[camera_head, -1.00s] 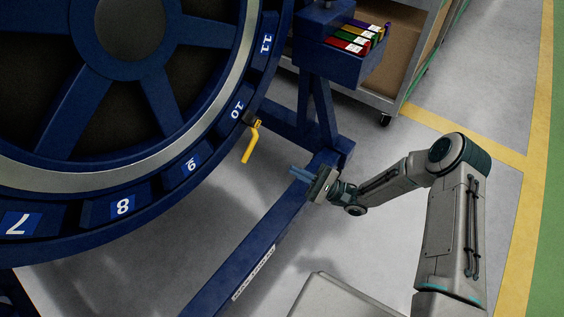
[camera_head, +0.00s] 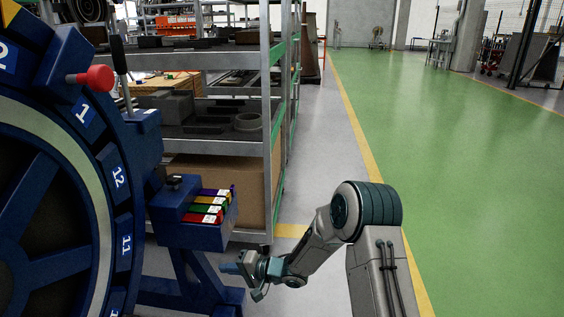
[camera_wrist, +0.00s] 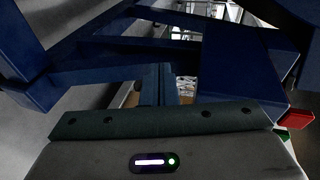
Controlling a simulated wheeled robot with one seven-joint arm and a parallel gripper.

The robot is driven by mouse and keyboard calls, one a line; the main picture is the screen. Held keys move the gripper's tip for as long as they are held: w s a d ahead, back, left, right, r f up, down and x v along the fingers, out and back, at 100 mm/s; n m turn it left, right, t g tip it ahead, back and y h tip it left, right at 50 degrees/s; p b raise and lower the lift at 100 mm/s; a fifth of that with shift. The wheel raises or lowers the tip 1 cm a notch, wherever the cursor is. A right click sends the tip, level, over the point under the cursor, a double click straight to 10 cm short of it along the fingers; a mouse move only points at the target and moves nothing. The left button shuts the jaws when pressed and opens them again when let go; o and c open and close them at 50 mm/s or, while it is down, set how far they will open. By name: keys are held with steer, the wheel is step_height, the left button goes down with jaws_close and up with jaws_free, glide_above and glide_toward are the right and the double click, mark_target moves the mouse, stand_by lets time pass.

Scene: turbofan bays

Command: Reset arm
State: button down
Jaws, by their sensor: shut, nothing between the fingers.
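My arm (camera_head: 370,205) is bent in the lower middle of the head view, with its forearm pointing left and down. My gripper (camera_head: 228,267) is at its end, shut and empty, in front of the blue stand's leg (camera_head: 190,275) and below the blue bin. In the wrist view the closed fingers (camera_wrist: 158,85) point toward blue stand beams (camera_wrist: 190,52). I cannot tell the exact gap between the fingers and the stand.
The blue numbered wheel (camera_head: 123,245) fills the left, with a red knob (camera_head: 97,78) at its top. A blue bin (camera_head: 185,228) holds several coloured items (camera_head: 212,200). A metal shelf rack (camera_head: 272,130) stands behind. The green floor (camera_head: 450,130) at right is clear.

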steer(key=w+d+r+t+h+p, duration=0.2)
steer(key=d+r+h+p, duration=0.3)
steer(key=d+r, duration=0.45)
steer(key=w+d+r+t+h+p, duration=0.1)
steer(key=d+r+t+h+p, duration=0.35)
steer(key=r, duration=0.75)
steer(key=s+d+r+g+h+p, duration=0.3)
steer(key=s+d+r+h+p, duration=0.35)
steer(key=d+r, duration=0.65)
steer(key=s+d+r+n+g+p, duration=0.1)
steer(key=s+r+p, duration=0.3)
steer(key=s, duration=0.8)
steer(key=s+d+r+g+y+p, duration=0.1)
steer(key=s+d+r+g+p, duration=0.1)
steer(key=s+r+g+p, duration=0.2)
steer(key=s+r+p, duration=0.1)
steer(key=s+r, duration=0.2)
steer(key=s, duration=0.5)
steer(key=shift+s+d+n+y+p, duration=0.3)
steer(key=shift+s+d+n, duration=0.05)
steer(key=shift+d+n, duration=0.05)
steer(key=shift+a, duration=0.1)
